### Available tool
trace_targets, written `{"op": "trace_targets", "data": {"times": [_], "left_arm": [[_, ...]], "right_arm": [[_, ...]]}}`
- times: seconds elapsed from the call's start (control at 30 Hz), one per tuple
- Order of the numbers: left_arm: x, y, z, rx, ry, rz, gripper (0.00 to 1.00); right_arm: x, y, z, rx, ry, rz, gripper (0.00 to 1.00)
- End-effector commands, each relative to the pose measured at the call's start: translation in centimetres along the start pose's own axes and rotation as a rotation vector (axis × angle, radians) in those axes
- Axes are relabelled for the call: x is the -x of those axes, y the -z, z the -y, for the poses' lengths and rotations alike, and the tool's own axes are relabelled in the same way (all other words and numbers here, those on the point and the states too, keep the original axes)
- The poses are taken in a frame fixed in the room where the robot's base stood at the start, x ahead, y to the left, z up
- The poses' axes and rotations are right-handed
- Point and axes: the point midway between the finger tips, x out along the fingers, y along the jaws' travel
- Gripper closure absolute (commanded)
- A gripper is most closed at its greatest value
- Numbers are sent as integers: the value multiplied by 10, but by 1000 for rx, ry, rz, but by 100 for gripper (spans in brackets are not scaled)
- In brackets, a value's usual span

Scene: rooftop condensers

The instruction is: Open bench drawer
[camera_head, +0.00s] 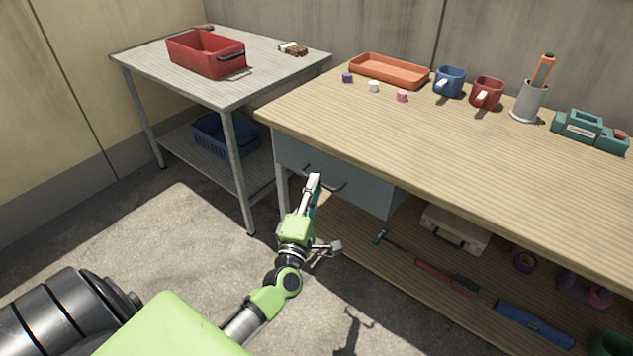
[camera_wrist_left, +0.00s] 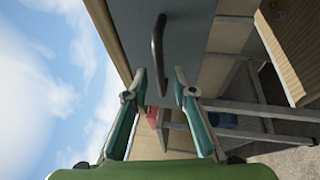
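The bench drawer has a grey-blue front (camera_head: 372,188) under the left end of the wooden bench and looks shut. Its dark bar handle (camera_head: 338,188) is partly hidden behind my left gripper (camera_head: 316,205) in the head view. In the left wrist view the drawer front (camera_wrist_left: 195,35) fills the top, with the curved handle (camera_wrist_left: 158,50) standing out from it. My left gripper (camera_wrist_left: 160,75) has its two fingers apart, and the handle's lower end shows between the fingertips. I cannot tell whether the fingers touch it. My right gripper is not in view.
The bench top (camera_head: 440,140) holds an orange tray (camera_head: 390,72), mugs and small blocks. A grey table (camera_head: 135,58) with a red bin (camera_head: 205,58) stands left of the bench. Tools and a case (camera_head: 455,228) lie on the bench's lower shelf. Floor in front is clear.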

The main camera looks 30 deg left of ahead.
Motion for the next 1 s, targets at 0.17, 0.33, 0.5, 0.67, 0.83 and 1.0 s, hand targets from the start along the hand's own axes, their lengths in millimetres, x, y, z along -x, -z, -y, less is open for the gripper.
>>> {"op": "trace_targets", "data": {"times": [0.17, 0.33, 0.5, 0.67, 0.83, 1.0], "left_arm": [[-20, 0, 1, 0, 1, 0, 75], [-26, 0, 0, -1, 1, 0, 75], [-26, 0, 0, -1, 1, 0, 75], [-25, 0, 0, -1, 1, 0, 100], [-25, 0, 1, -1, 1, 0, 100], [-24, 0, 1, -1, 2, 0, 100]], "right_arm": [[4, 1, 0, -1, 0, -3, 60], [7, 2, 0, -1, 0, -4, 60], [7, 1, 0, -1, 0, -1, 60], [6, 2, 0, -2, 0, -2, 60], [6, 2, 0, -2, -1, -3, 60], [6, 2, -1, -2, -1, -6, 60]]}}
